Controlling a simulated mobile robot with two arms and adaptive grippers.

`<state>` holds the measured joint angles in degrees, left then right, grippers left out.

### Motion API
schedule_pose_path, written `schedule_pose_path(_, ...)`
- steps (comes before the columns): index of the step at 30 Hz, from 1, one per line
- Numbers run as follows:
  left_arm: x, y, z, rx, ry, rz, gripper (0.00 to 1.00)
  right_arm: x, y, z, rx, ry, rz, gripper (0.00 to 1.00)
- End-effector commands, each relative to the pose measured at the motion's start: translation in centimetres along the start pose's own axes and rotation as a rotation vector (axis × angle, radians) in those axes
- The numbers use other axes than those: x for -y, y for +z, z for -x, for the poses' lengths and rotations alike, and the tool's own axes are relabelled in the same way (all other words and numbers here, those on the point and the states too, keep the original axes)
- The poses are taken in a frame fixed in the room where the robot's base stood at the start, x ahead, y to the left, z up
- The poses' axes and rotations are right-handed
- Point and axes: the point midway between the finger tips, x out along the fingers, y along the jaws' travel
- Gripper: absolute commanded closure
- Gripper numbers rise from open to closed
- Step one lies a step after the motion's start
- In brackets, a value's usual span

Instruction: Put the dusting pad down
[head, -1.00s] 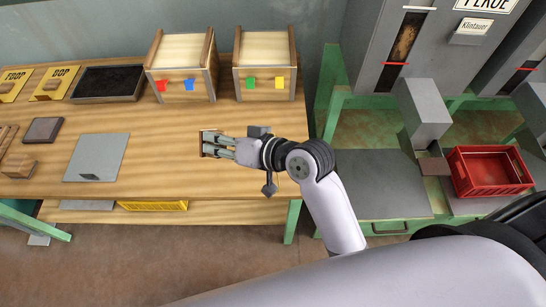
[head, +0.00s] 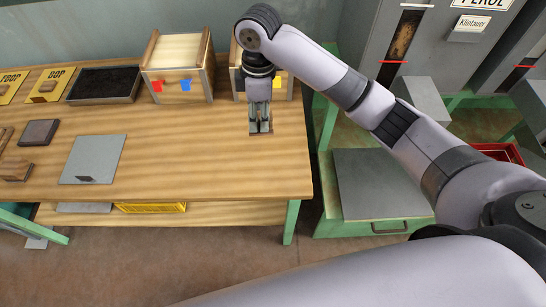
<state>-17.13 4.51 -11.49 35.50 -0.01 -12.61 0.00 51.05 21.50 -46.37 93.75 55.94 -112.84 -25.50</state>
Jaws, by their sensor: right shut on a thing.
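My right gripper (head: 260,122) points down over the right part of the wooden table (head: 190,145). It is shut on the dusting pad (head: 261,132), a small brown piece showing only as a thin edge around and below the fingertips. Most of the pad is hidden by the fingers. The pad is at or just above the tabletop; I cannot tell whether it touches. My left gripper is not in view.
Two wooden boxes with coloured tags (head: 178,70) stand at the back; my arm partly covers the right one. A black-filled tray (head: 105,84), a grey plate (head: 93,158) and brown blocks (head: 39,132) lie left. The table's middle is clear.

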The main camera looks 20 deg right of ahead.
Motion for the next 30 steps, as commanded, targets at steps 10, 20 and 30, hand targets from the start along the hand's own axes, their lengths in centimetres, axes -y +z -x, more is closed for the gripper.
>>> schedule_pose_path(10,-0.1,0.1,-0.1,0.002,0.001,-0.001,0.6,-1.4,3.5,2.8,0.048,0.044,0.03,1.0)
schedule_pose_path(20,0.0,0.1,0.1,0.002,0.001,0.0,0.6,-1.4,3.6,1.1,0.048,0.038,0.027,1.0)
schedule_pose_path(30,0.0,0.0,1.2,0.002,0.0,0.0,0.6,-1.7,4.0,-7.6,0.048,0.038,0.026,1.0)
